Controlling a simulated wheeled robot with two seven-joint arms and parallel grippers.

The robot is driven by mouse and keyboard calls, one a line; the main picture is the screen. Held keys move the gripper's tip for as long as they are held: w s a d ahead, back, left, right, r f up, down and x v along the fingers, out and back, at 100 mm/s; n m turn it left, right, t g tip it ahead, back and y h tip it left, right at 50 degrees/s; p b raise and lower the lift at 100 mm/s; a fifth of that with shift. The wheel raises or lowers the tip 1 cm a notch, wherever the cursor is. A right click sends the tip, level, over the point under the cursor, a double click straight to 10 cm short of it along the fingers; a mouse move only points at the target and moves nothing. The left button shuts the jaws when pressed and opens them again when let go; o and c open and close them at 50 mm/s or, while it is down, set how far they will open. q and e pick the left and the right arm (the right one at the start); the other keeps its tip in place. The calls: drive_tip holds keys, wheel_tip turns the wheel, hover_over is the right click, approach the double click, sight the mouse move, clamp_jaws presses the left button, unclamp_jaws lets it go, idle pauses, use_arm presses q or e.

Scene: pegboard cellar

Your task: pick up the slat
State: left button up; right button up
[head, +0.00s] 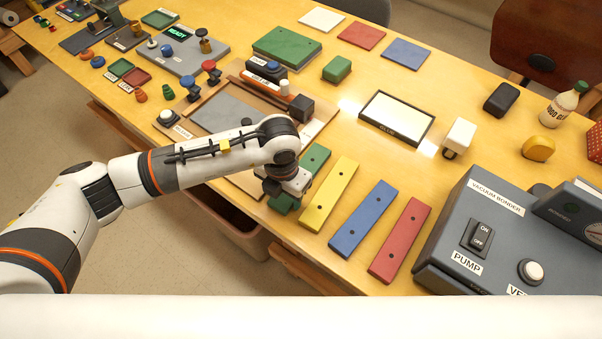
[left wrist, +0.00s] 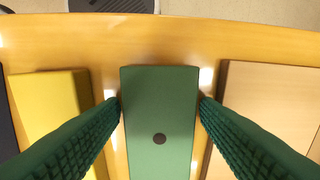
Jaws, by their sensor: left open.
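A green slat (head: 316,158) with dark holes lies on the bench, leftmost in a row with a yellow slat (head: 329,194), a blue slat (head: 364,219) and a red slat (head: 400,239). My left gripper (head: 284,192) is over the near end of the green slat and hides part of it. In the left wrist view the gripper (left wrist: 160,98) is open, with one ribbed green finger on each side of the green slat (left wrist: 160,105). Small gaps seem to show beside the slat; contact is hard to tell. My right gripper is not in view.
The yellow slat lies close on one side and a wooden board (left wrist: 262,110) on the other. A white-topped glue pad (head: 397,117) lies beyond the slats. The grey vacuum bonder (head: 455,245) stands at the right. The bench's front edge is near.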

use_arm(q)
drive_tip(key=c, duration=0.8)
drive_tip(key=shift+r, duration=0.2)
